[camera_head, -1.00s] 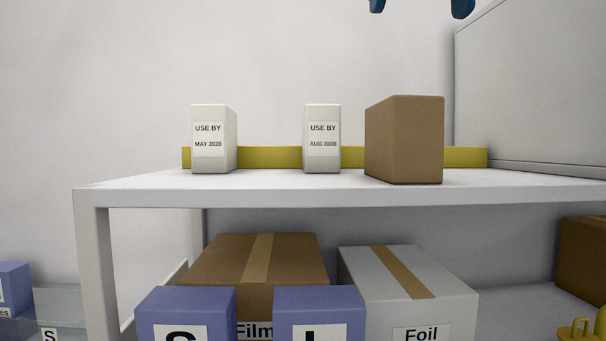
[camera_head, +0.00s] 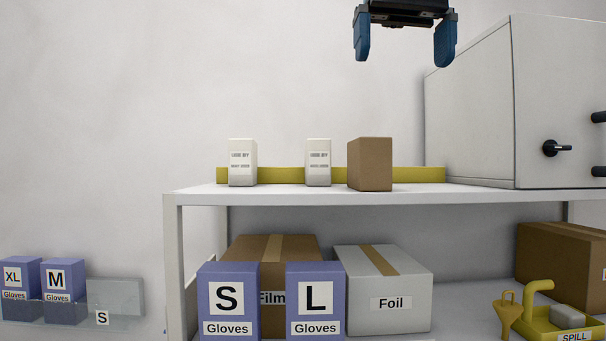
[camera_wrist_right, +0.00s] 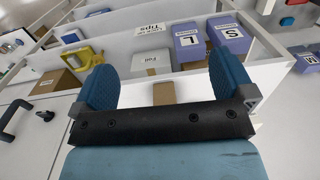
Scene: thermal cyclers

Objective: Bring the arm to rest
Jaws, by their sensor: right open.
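My right gripper (camera_head: 404,45) hangs at the top of the head view, with its two blue fingers apart and nothing between them. It is above the shelf unit's white top shelf (camera_head: 300,195), clear of the boxes there. In the right wrist view the open gripper (camera_wrist_right: 158,85) faces down toward the shelf, and the space between its fingers is empty. My left gripper is not in view.
Two white "USE BY" boxes (camera_head: 243,163) (camera_head: 318,162) and a brown box (camera_head: 370,164) stand on the top shelf before a yellow strip (camera_head: 431,174). A grey cabinet (camera_head: 470,110) stands right. Glove boxes (camera_head: 228,300), a Foil box (camera_head: 390,295) and a yellow spill tray (camera_head: 545,322) sit below.

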